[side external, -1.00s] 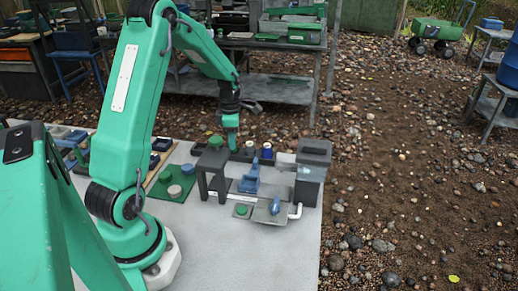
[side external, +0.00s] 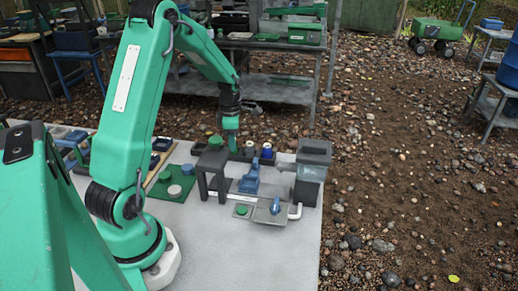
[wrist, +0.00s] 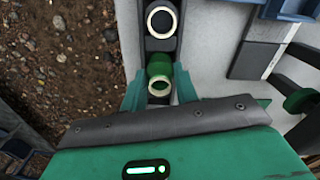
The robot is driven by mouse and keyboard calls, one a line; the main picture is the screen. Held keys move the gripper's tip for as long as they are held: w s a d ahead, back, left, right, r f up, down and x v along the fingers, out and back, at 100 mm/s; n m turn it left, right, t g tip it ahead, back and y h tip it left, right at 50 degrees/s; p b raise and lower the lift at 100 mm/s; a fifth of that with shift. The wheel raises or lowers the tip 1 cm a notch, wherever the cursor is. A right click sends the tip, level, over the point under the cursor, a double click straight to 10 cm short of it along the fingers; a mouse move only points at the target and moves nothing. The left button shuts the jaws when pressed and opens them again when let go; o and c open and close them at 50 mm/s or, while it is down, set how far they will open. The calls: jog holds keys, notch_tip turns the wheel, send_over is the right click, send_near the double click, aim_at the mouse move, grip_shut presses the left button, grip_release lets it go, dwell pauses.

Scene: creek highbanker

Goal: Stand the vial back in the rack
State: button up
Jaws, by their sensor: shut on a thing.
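My gripper (wrist: 158,92) is shut on a green vial (wrist: 159,68) with a cream ring at its end, between the two green fingers in the wrist view. The vial is over or in the dark rack (wrist: 154,51), in line with the rack's other vial (wrist: 161,20); I cannot tell how deep it sits. In the side view my gripper (side external: 231,150) points down at the left part of the rack, and the held vial is mostly hidden there. A cream-topped vial (side external: 250,145) and a blue vial (side external: 267,150) stand upright to its right.
A dark grey arch-like stand (side external: 212,165) is close in front of my gripper. A grey box-like unit (side external: 313,160) and a blue clamp-like part (side external: 250,178) are to the right. A green plate (side external: 172,185) with round pieces lies left. The front tabletop (side external: 240,255) is clear.

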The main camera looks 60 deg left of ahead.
jog(key=shift+f, duration=0.25)
dwell(0.5)
jog(key=o, duration=1.1)
jog(key=shift+r, duration=3.75)
